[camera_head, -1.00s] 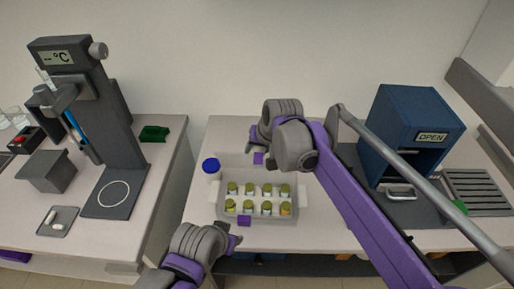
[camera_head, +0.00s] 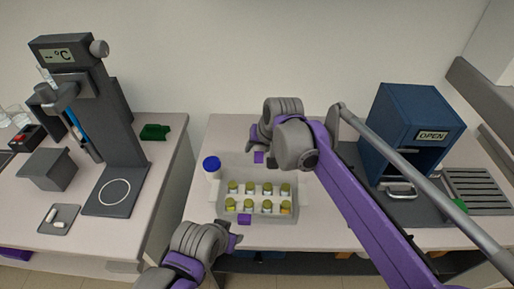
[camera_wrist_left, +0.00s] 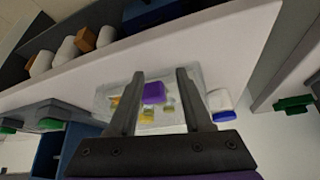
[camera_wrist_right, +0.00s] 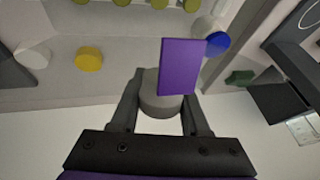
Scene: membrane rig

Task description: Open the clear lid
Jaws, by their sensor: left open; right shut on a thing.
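The clear box (camera_head: 222,218) holding several green-capped vials stands on the middle bench. I cannot tell its clear lid apart from its walls. A purple tab (camera_head: 244,219) is at its front edge and another purple piece (camera_head: 258,158) is at its back. My left gripper (camera_head: 238,233) is open just in front of the box. In the left wrist view, the front purple tab (camera_wrist_left: 153,92) shows between its fingers, with no visible grip. My right gripper (camera_wrist_right: 160,92) is behind the box, shut on a grey round piece (camera_wrist_right: 158,108). A purple plate (camera_wrist_right: 180,66) stands beside that piece.
A blue-capped bottle (camera_head: 212,168) stands at the box's left corner. A blue cabinet (camera_head: 400,135) marked OPEN is at right, a dark temperature stand (camera_head: 112,130) on the left bench. A gap separates the benches. My right arm crosses over the bench right of the box.

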